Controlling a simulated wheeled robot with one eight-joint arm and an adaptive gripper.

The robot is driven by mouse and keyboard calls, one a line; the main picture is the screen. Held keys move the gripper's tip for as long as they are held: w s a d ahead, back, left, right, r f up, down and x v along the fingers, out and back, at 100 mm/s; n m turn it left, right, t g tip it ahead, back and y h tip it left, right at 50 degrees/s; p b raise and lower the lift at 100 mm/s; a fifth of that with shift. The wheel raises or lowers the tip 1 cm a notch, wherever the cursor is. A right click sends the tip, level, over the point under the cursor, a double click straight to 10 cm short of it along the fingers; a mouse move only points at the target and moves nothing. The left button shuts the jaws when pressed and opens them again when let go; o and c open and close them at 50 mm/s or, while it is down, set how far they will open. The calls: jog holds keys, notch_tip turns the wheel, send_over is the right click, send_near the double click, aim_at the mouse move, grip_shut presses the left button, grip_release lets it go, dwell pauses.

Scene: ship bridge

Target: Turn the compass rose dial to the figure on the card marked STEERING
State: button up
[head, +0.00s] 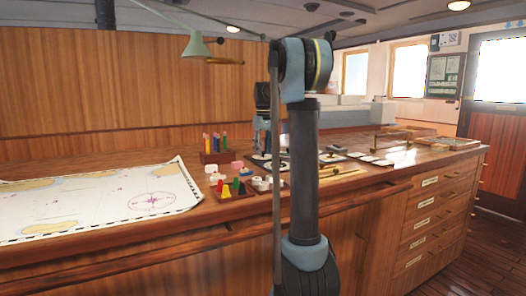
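My arm stands upright in the middle of the head view and covers part of the chart table. Its far end comes down behind the upper arm, and my gripper (263,140) hangs over the table there, partly hidden. I cannot make out its fingers or whether it is open or shut. A purple compass rose (152,201) shows on the chart; it looks printed and flat. I cannot pick out a separate dial. Several small white cards (376,161) lie right of my arm, too small to read, so I cannot tell which is marked STEERING.
The chart (85,203) covers the table's left part. Coloured pencils (211,143) stand in a holder. A tray of coloured pieces (236,189) sits near the front edge. A brass instrument (392,139) stands at right. A green lamp (196,46) hangs above. Drawers (424,222) face right.

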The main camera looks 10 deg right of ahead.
grip_shut()
jog(key=shift+m, duration=0.5)
grip_release()
notch_tip(320, 180, up, 12)
dwell(0.6)
